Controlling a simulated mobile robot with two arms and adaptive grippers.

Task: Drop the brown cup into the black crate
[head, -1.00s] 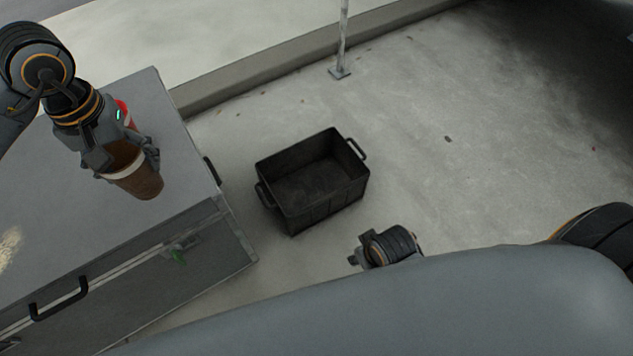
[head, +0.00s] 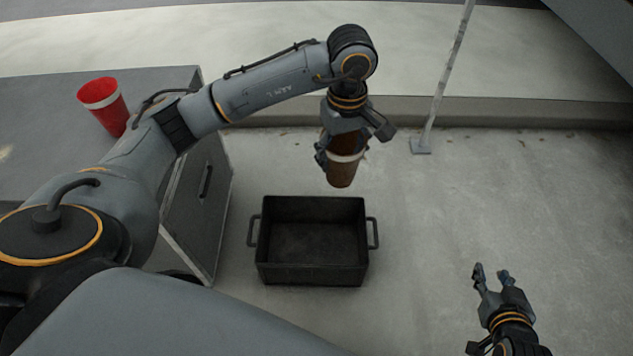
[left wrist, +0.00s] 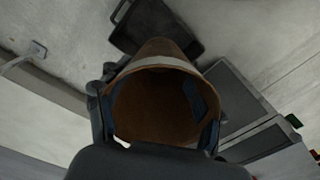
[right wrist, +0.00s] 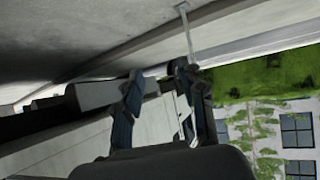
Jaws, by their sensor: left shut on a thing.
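The brown cup (head: 342,171) has a pale band and hangs upright in my left gripper (head: 345,150). The gripper is shut on it, with fingers on both sides. In the left wrist view the cup's open mouth (left wrist: 157,105) faces the camera, and it looks empty. The black crate (head: 312,277) stands open and empty on the floor. In the head view the cup appears above the crate's far rim. The crate also shows partly behind the cup in the left wrist view (left wrist: 150,25). My right gripper (head: 491,272) is open and empty at the lower right.
A red cup (head: 104,104) stands on the grey case (head: 50,110) at the left, behind my left arm. A thin metal post (head: 440,90) rises from the floor beyond the crate, in front of a kerb (head: 500,112). The floor right of the crate is clear.

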